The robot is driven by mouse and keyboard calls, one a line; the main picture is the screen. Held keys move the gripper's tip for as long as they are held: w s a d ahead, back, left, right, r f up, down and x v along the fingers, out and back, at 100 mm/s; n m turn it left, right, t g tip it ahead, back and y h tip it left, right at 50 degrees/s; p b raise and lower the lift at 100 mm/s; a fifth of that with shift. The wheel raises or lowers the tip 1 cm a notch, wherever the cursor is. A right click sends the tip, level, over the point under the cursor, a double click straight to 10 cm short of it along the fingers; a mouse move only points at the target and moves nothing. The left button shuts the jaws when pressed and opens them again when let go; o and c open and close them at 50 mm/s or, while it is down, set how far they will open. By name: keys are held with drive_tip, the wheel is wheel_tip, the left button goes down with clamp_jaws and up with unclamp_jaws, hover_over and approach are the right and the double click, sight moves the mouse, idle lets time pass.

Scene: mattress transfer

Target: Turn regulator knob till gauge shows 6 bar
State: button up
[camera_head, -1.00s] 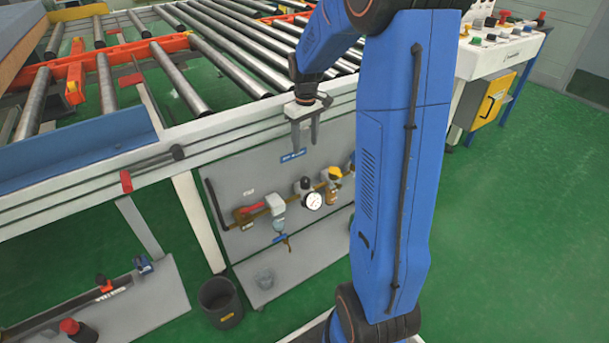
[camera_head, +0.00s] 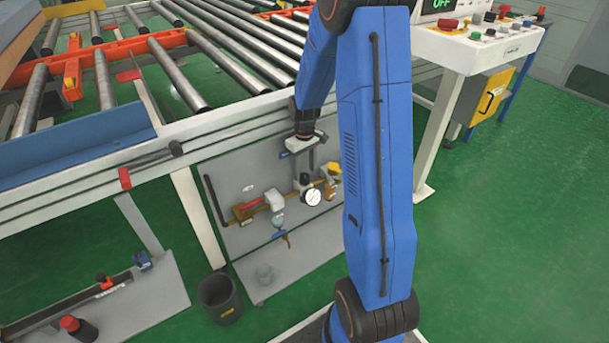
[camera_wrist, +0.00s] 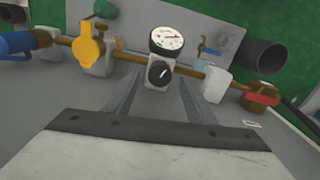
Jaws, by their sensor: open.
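The regulator is a pale block on the brass pipe, with a black round knob (camera_wrist: 159,73) bearing a white mark. A white-faced gauge (camera_wrist: 167,40) sits beside it, with a red needle or mark; its numbers are too small to read. The gauge also shows in the head view (camera_head: 312,196). My gripper (camera_wrist: 160,88) is open, its two grey fingers on either side of the regulator block. In the head view my gripper (camera_head: 304,168) hangs just above the regulator, fingers pointing down. I cannot tell whether they touch the knob.
A yellow fitting (camera_wrist: 89,46) and a blue fitting (camera_wrist: 20,44) are on the same pipe, with a red-handled valve (camera_wrist: 260,97) at the other end. A dark bin (camera_head: 219,299) stands on the floor. The conveyor frame (camera_head: 240,126) overhangs the panel.

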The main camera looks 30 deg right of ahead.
sight(305, 175)
drive_tip(key=shift+f, duration=1.55)
drive_tip(key=c, duration=1)
drive_tip(key=shift+m, duration=1.5)
drive_tip(key=shift+c, duration=0.2)
drive_tip(key=o, duration=1)
drive_tip(key=shift+o, duration=0.2)
drive_tip(key=shift+r, duration=0.1)
wheel_tip(305, 175, up, 17)
